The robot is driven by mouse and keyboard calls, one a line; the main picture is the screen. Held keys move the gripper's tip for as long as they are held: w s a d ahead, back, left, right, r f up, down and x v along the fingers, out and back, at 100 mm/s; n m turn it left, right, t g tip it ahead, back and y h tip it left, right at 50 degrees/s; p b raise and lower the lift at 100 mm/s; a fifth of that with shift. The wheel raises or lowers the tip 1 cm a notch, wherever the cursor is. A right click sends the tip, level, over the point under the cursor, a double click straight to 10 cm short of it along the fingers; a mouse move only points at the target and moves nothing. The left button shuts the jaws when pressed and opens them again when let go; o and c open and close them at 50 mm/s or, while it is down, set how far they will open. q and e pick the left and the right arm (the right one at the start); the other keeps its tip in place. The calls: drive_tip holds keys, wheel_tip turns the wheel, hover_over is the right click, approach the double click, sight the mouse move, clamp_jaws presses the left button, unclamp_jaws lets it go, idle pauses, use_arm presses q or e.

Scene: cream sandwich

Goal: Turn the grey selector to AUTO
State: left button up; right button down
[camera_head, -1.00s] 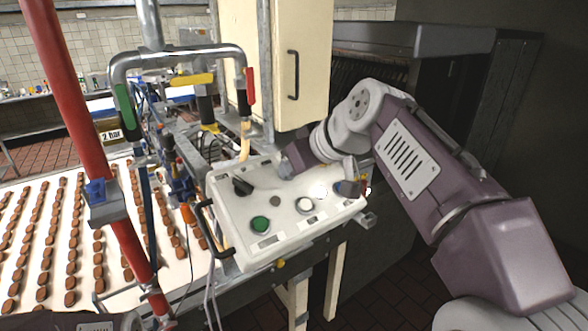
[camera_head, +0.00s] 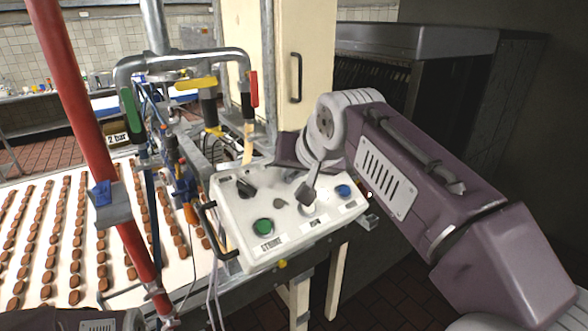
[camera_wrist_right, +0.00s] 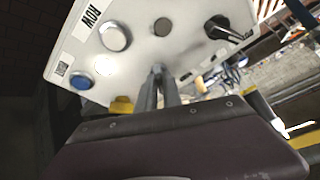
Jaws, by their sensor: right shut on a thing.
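A pale control box (camera_head: 240,210) carries a dark grey selector (camera_head: 246,186) near its back left corner, with a stubby lever. The selector also shows in the right wrist view (camera_wrist_right: 222,28), its lever slanting to the right. My right gripper (camera_head: 308,192) is over the right half of the box, away from the selector. In the right wrist view its fingers (camera_wrist_right: 157,72) are closed together, tips pointing at the box; what is between them is hidden. AUTO lettering cannot be made out. My left gripper is out of view.
The box also has a green button (camera_head: 263,226), a blue button (camera_head: 343,190), a small grey disc (camera_head: 281,202) and a white button (camera_wrist_right: 115,37). A black handle (camera_head: 222,246) edges its left side. A red pipe (camera_head: 72,110) and valves stand left. A brown-dotted conveyor (camera_head: 60,220) lies beyond.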

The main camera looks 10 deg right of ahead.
idle(0.4)
drive_tip(key=c, duration=1.6)
unclamp_jaws()
drive_tip(key=shift+w, duration=0.1)
drive_tip(key=shift+o, duration=0.5)
drive_tip(key=shift+w+f, duration=0.1)
drive_tip(key=shift+w, duration=0.2)
drive_tip(key=v, duration=0.9)
